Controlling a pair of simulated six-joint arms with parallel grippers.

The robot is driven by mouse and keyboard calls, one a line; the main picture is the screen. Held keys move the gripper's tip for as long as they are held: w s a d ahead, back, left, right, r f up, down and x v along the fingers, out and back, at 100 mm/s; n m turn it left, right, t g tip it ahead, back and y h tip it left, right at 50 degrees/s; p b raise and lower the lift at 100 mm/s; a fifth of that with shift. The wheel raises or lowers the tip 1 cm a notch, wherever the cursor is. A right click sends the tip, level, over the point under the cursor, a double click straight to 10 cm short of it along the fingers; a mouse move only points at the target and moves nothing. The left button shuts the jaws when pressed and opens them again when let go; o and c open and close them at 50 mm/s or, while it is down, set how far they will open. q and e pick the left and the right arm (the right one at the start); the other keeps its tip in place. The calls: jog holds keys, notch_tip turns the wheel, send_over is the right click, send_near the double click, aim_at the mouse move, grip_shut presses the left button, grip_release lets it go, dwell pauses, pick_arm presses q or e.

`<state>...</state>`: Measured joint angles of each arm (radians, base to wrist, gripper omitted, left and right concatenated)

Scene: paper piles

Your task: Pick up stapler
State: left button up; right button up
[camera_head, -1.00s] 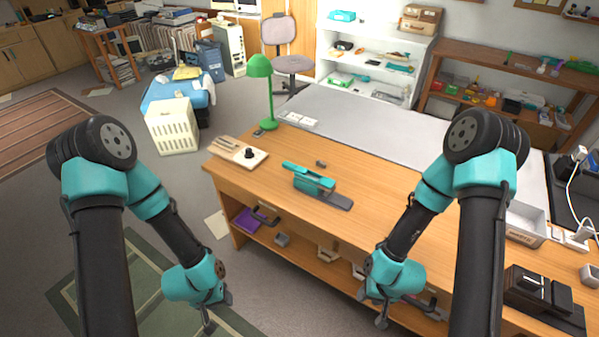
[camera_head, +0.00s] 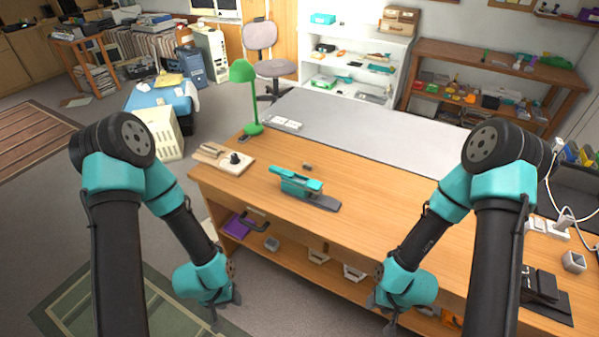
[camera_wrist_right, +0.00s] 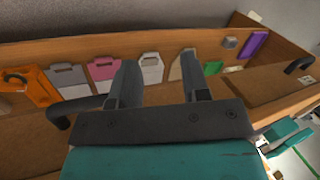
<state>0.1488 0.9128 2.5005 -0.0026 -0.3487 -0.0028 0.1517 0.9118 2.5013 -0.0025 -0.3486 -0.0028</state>
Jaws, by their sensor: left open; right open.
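A teal stapler with a dark grey base (camera_head: 300,187) lies on the wooden table (camera_head: 385,235), left of the middle of the tabletop. My left gripper (camera_head: 222,308) hangs low in front of the table's left end, apart from the stapler. My right gripper (camera_head: 388,315) hangs low in front of the table's front side, below the tabletop and apart from the stapler. In the right wrist view the right gripper's fingers (camera_wrist_right: 158,88) are spread with nothing between them, facing the shelf under the table. The left fingers are small in the head view.
A green lamp (camera_head: 247,95) and a light board with a dark knob (camera_head: 222,160) stand at the table's left end. A small block (camera_head: 307,167) lies behind the stapler. A black device (camera_head: 545,290) is at the right. The middle tabletop is clear.

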jog(key=shift+d, duration=0.1)
jog(key=o, duration=0.7)
